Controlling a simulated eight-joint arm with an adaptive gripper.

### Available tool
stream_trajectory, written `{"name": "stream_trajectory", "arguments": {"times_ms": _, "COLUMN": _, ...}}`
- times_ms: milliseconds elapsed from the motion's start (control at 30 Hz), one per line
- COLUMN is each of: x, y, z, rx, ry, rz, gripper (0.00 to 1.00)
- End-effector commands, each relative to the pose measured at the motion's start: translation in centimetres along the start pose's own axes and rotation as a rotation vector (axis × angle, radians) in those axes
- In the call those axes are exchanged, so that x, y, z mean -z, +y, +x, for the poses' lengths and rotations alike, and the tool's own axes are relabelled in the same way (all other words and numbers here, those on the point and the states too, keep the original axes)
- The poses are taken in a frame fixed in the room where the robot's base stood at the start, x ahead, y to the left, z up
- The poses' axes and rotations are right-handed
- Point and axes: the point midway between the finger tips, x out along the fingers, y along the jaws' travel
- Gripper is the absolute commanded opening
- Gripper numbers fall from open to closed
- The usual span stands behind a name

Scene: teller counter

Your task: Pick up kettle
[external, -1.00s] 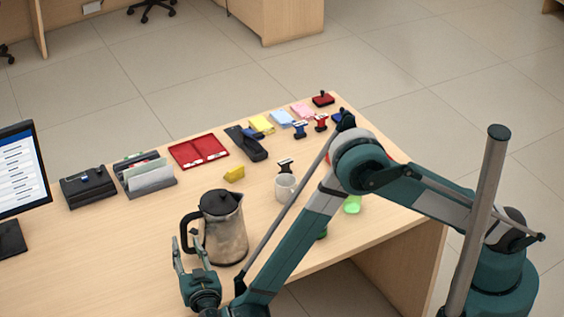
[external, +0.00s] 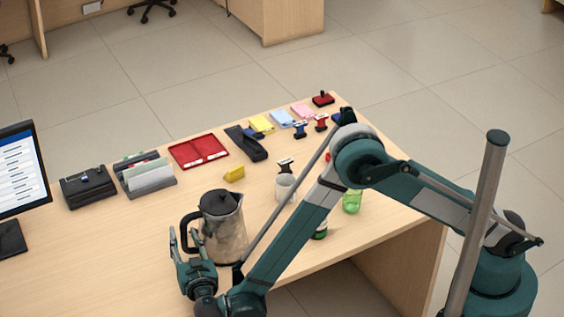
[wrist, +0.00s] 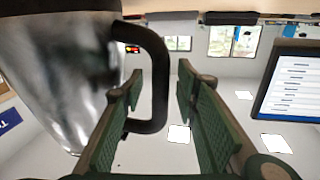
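The kettle (external: 224,228) is metallic with a dark lid and a dark handle. It stands upright near the front edge of the counter. In the wrist view its shiny body (wrist: 68,75) fills the left side. My gripper (external: 183,243) is low at the kettle's left, at the handle. In the wrist view my gripper (wrist: 158,85) is open, with the dark handle (wrist: 157,75) between its two green-padded fingers. Gaps show on both sides of the handle, most clearly on the right.
A monitor (external: 22,170) is at left. The counter left of the kettle is clear.

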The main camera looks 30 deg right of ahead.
Motion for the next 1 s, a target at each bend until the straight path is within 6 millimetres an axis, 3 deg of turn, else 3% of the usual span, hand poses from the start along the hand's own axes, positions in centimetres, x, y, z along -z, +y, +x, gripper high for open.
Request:
{"name": "stream_trajectory", "arguments": {"times_ms": 33, "x": 0.00, "y": 0.00, "z": 0.00, "rx": 0.000, "ry": 0.000, "rz": 0.000, "gripper": 0.31}}
{"name": "stream_trajectory", "arguments": {"times_ms": 267, "x": -0.01, "y": 0.00, "z": 0.00, "rx": 0.000, "ry": 0.000, "rz": 0.000, "gripper": 0.01}}
{"name": "stream_trajectory", "arguments": {"times_ms": 1000, "x": 0.31, "y": -0.02, "z": -0.01, "rx": 0.000, "ry": 0.001, "rz": -0.001, "gripper": 0.00}}
